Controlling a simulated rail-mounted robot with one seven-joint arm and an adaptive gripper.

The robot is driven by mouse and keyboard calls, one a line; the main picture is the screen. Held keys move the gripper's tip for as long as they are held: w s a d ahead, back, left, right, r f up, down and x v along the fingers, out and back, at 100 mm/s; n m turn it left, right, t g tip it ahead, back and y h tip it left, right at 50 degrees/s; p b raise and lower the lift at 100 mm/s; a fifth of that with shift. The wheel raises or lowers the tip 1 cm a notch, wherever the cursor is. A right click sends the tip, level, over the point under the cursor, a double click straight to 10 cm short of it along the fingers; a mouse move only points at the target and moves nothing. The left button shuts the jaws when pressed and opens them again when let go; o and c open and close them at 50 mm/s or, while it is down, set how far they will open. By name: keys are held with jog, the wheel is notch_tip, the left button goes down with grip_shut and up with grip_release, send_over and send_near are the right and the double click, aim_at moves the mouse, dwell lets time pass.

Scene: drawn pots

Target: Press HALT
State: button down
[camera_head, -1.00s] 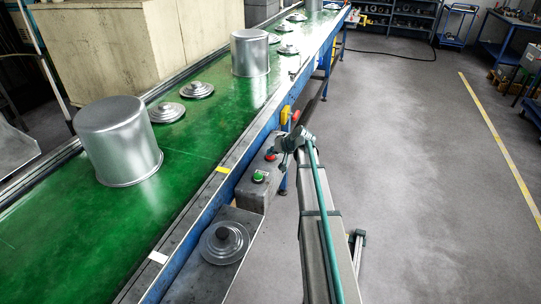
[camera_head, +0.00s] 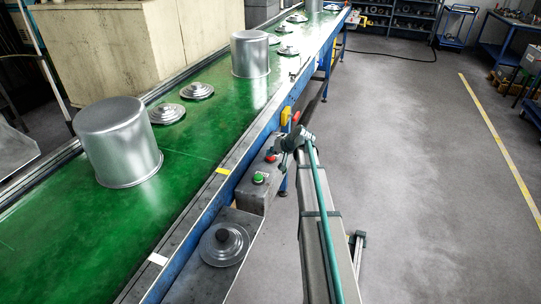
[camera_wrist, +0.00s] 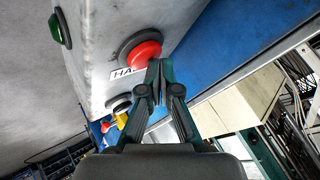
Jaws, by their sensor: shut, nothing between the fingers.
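The red button (camera_wrist: 143,50) sits in a dark collar on the grey control box (camera_wrist: 105,45). A white label (camera_wrist: 122,73) beside it shows the letters "HA", the rest hidden. My gripper (camera_wrist: 159,68) is shut and empty, its fingertips overlapping the button's lower right edge in the wrist view. I cannot tell whether they touch it. In the head view, the red button (camera_head: 271,157) shows at the far end of the box, with my gripper (camera_head: 277,151) right at it. A green button (camera_wrist: 60,28) is on the same box, nearer in the head view.
The green conveyor (camera_head: 185,165) carries metal pots (camera_head: 120,140) and lids (camera_head: 167,112). A lid (camera_head: 224,243) lies on a grey side shelf near the box. A black knob (camera_wrist: 118,104) is by the label. Open floor (camera_head: 400,180) lies right.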

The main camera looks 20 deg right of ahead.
jog(key=shift+d+r+p, duration=0.1)
jog(key=shift+r+p, duration=0.65)
jog(key=shift+r, duration=2.05)
jog(key=shift+f, duration=0.1)
